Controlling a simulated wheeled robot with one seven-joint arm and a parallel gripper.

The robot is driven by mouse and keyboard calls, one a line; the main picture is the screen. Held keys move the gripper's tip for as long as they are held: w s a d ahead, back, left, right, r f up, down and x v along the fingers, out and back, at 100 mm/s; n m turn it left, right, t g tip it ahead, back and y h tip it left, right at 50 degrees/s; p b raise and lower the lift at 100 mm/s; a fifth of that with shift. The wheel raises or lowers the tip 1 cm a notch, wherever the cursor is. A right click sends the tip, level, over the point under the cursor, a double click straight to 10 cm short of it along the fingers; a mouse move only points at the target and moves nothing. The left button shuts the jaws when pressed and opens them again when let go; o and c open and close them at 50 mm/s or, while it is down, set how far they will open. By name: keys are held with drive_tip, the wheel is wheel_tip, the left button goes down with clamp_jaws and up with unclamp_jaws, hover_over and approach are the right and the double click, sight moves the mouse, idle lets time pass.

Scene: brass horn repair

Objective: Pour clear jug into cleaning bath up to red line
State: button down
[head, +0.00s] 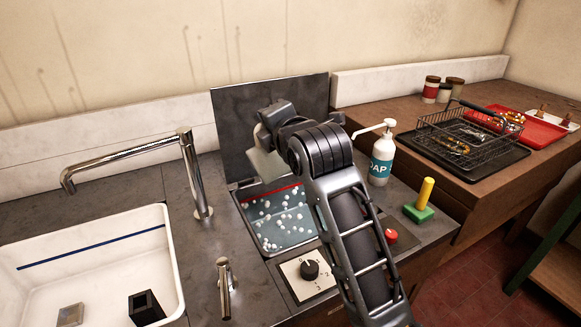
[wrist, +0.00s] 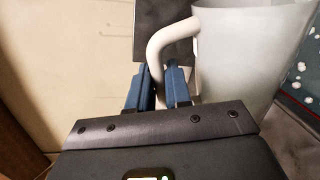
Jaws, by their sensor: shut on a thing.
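My gripper (wrist: 160,88) has its blue fingers shut on the pale curved handle (wrist: 168,45) of the clear jug (wrist: 245,50). In the head view my arm hides most of the jug; a pale, slanted part of it (head: 266,163) shows above the back left of the bath. I cannot tell how much is in the jug or whether liquid is leaving it. The cleaning bath (head: 252,238) is a sunken metal basin holding bluish liquid with several white specks. The red line (head: 270,195) shows on its back wall, just above the liquid. My arm hides the bath's right side.
A raised dark lid (head: 235,125) stands behind the bath. A tap (head: 195,175) and white sink (head: 90,245) are left. A dial (head: 310,269) is in front. A wire basket (head: 465,130) stands further right.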

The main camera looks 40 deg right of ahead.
sight(253, 164)
drive_tip(key=a+f+n, duration=0.1)
drive_tip(key=f+n, duration=0.1)
drive_tip(key=a+f+n+h, duration=0.1)
drive_tip(key=a+f, duration=0.1)
drive_tip(key=w+a+f+n, duration=0.1)
drive_tip(key=f+n, duration=0.1)
drive_tip(key=f, duration=0.1)
drive_tip(key=shift+w+a+f+n+h, duration=0.1)
drive_tip(key=shift+a+n+h, duration=0.05)
drive_tip(key=shift+n+h, duration=0.15)
drive_tip(key=shift+f+n, duration=0.3)
drive_tip(key=shift+f, duration=0.25)
wheel_tip(253, 164, down, 9)
drive_tip(key=n+t+h+b, duration=0.1)
drive_tip(key=n+b, duration=0.5)
drive_tip(key=shift+d+r+n, duration=0.15)
drive_tip(key=shift+d+n, duration=0.15)
drive_tip(key=shift+d, duration=0.05)
drive_tip(key=shift+s, duration=0.2)
